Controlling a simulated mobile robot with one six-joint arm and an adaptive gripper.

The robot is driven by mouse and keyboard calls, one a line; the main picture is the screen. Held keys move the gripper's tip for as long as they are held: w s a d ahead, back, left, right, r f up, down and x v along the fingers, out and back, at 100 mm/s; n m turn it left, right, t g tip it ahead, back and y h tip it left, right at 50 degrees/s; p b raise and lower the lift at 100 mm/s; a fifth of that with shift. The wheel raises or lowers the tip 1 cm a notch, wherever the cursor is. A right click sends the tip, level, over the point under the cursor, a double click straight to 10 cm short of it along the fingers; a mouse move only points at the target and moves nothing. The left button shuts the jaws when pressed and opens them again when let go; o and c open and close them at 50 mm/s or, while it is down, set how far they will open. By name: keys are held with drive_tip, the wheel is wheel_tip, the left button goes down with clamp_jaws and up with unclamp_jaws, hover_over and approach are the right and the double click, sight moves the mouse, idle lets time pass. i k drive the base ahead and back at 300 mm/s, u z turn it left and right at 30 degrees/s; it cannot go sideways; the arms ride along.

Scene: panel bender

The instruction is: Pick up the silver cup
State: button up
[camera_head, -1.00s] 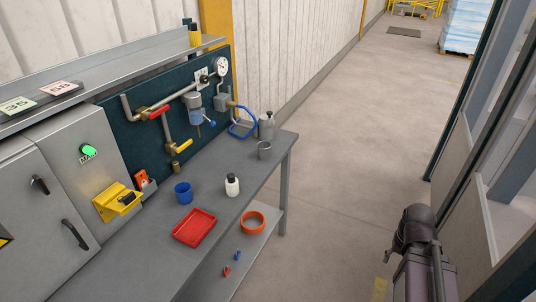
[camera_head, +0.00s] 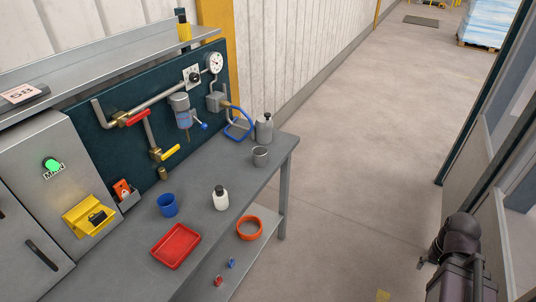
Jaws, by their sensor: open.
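The silver cup (camera_head: 260,156) stands upright on the grey workbench (camera_head: 240,182), near its far right end. It is small, metallic and open at the top. A grey bottle with a dark cap (camera_head: 264,129) stands just behind it, and a white bottle with a black cap (camera_head: 220,198) stands nearer, to its left. Only a dark part of my own arm (camera_head: 461,245) shows at the lower right, well away from the bench. My gripper's fingers are not visible.
A blue cup (camera_head: 167,205) and a red tray (camera_head: 176,246) are on the bench. An orange bowl (camera_head: 249,228) sits on the lower shelf. A panel with pipes and a gauge (camera_head: 215,62) rises behind. The floor (camera_head: 345,190) right of the bench is clear.

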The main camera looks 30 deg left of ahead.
sight(260, 153)
drive_tip(key=u, duration=0.2)
drive_tip(key=i, duration=1.1)
drive_tip(key=u, duration=0.6)
